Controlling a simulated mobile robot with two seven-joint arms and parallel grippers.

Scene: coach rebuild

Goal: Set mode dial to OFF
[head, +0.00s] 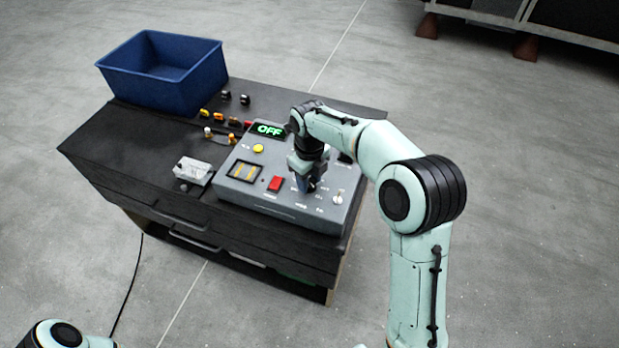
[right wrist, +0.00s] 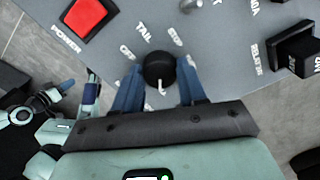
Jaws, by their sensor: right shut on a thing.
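The mode dial is a round black knob (right wrist: 159,67) on the grey control box (head: 233,192), with white labels around it, OFF and TAIL among them. A white mark shows at its lower edge in the right wrist view; which label the dial is set to I cannot tell. The box's display (head: 269,130) reads OFF in green. My right gripper (right wrist: 160,78) is shut on the dial, one blue finger on each side. In the head view my right gripper (head: 307,184) hides the dial. Part of my left arm shows at the lower left; I cannot make out its gripper.
A red button (head: 276,184) is left of the dial, a toggle switch (head: 338,197) right. A yellow button (head: 258,148) is farther back. The box stands on a black cabinet (head: 115,150) with a blue bin (head: 165,90) and several small knobs behind.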

